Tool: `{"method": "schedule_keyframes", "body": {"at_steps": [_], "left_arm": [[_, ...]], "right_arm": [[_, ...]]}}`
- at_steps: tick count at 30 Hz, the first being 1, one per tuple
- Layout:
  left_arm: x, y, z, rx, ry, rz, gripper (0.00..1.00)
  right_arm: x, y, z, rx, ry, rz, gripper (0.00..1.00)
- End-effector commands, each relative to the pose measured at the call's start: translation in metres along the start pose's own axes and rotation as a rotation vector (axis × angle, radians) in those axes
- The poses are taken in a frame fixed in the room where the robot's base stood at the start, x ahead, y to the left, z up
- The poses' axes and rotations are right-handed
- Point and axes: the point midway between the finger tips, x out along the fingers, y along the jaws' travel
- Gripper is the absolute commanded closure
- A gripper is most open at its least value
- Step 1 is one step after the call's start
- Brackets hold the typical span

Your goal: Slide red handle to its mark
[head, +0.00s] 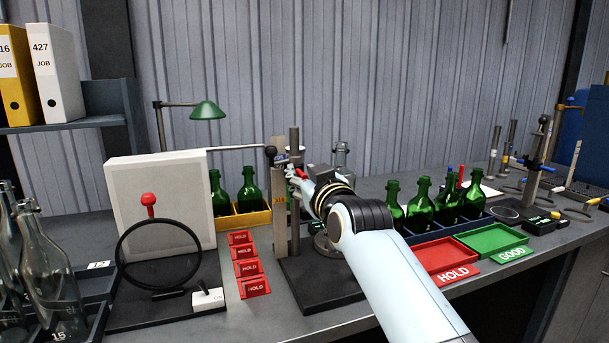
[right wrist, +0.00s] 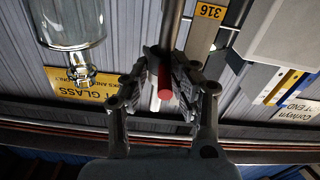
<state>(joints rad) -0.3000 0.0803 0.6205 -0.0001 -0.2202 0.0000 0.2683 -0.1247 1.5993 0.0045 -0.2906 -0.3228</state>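The red handle (right wrist: 165,80) shows between the two fingers of my right gripper (right wrist: 166,92) in the right wrist view; the finger pads lie close against both its sides. In the head view a bit of red (head: 300,172) shows at the tips of my right gripper (head: 297,175), beside the post of the gauge stand. An upright metal scale (head: 280,225) with a yellow 316 label stands just left of it; the label also shows upside down in the right wrist view (right wrist: 210,12). I cannot make out the mark. My left gripper is not in view.
A dark base (head: 305,280) lies under the stand. A clear glass bottle (right wrist: 70,25) is near the gripper. Red HOLD cards (head: 250,268), a ring lens (head: 158,290) and a white panel are left. Green bottles (head: 420,205) and HOLD and GOOD trays (head: 497,238) are right.

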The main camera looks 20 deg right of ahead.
Motion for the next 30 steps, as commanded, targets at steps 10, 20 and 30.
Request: {"method": "schedule_keyframes", "body": {"at_steps": [10,20,30], "left_arm": [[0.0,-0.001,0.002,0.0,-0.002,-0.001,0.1],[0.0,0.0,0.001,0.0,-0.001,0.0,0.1],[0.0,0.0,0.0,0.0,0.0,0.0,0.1]], "right_arm": [[-0.004,-0.002,0.001,0.003,-0.003,-0.002,0.64],[-0.058,-0.004,0.002,0.004,-0.004,-0.002,0.64],[-0.076,-0.004,0.0,0.002,-0.003,-0.003,0.64]]}}
